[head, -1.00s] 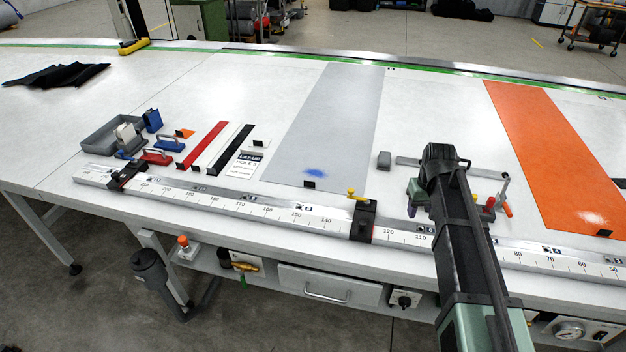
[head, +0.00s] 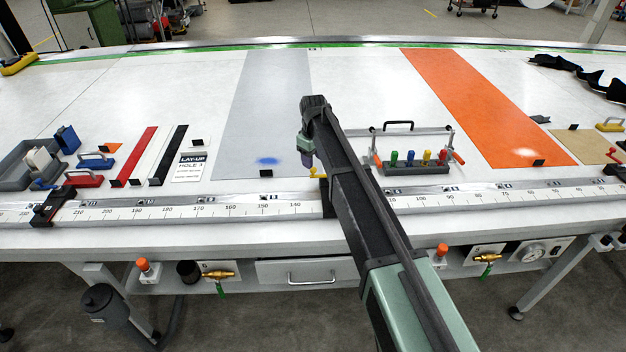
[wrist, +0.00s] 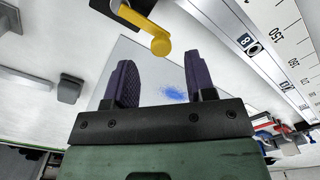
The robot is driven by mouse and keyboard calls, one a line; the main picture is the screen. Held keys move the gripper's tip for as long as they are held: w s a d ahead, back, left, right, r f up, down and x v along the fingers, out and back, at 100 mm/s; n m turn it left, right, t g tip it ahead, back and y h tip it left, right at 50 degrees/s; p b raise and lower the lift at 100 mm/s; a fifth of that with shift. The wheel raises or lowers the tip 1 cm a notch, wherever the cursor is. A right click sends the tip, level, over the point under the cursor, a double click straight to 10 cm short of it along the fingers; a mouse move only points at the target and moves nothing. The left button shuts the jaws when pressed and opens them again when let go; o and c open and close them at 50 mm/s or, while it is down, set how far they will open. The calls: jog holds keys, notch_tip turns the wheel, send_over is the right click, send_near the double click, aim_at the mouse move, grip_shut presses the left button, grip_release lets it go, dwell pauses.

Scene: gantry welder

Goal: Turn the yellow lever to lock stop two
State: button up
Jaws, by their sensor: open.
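The yellow lever (head: 317,172) stands on a black stop (head: 326,203) clamped on the white scale rail, partly hidden behind my arm in the head view. In the wrist view the lever (wrist: 130,20) shows at the top, with its rounded yellow knob just beyond the fingertips. My gripper (wrist: 158,70) is open, with two dark ribbed fingers and nothing between them. In the head view my gripper (head: 307,152) hangs just above and left of the lever, apparently apart from it.
The scale rail (head: 240,211) runs along the table's front edge. Another black stop (head: 52,206) sits on it at the left. A rack of coloured pegs (head: 418,165) with a handle stands right of my arm. A grey strip (head: 262,120) lies behind the lever.

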notch_tip(320, 180, down, 5)
jog(key=b, duration=0.3)
jog(key=shift+r, duration=0.25)
jog(key=c, duration=0.9)
